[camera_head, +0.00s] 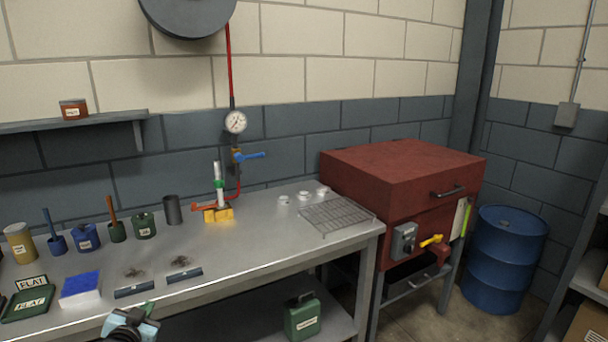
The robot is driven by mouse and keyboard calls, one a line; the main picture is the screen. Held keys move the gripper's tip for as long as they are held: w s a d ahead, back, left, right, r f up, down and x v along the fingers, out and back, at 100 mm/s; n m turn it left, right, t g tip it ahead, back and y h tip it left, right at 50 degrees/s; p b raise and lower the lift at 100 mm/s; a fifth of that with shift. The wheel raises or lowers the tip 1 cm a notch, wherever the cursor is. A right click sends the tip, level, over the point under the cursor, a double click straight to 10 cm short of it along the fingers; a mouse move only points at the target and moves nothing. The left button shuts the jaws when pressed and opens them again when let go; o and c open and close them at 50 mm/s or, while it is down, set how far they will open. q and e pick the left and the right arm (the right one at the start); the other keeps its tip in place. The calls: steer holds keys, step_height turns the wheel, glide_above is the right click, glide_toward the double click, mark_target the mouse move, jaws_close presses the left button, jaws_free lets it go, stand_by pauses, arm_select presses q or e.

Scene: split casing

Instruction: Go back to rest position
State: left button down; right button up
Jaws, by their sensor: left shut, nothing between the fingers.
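My left gripper (138,316) shows at the bottom edge of the head view, low at the front edge of the metal workbench (240,261). Its fingers are shut with nothing between them, and much of it is cut off by the frame. Two dark half-round casing pieces (135,289) (184,274) lie apart on the bench just beyond it. My right gripper is not in view.
A blue-topped white block (81,288) and a green FLAT box (28,303) are left of the gripper. A red cabinet (400,170) and blue drum (505,255) are right.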

arm_select(q)
steer(key=s+d+f+g+h, duration=0.1)
steer(key=s+d+f+g, duration=0.1)
steer(key=s+d+f, duration=0.5)
steer(key=s+d+f+g+h, duration=0.1)
steer(key=s+d+f, duration=0.2)
steer(key=s+f, duration=0.8)
steer(key=s+d+f+g, duration=0.1)
steer(key=s+d, duration=0.3)
steer(key=s, duration=1)
steer(key=s+d+f+n+g+h, duration=0.1)
steer(key=s+d, duration=0.3)
steer(key=s, duration=0.9)
steer(key=shift+s+d+f+g+h, duration=0.3)
steer(key=shift+s+d+f+g, duration=0.1)
steer(key=shift+g, duration=0.4)
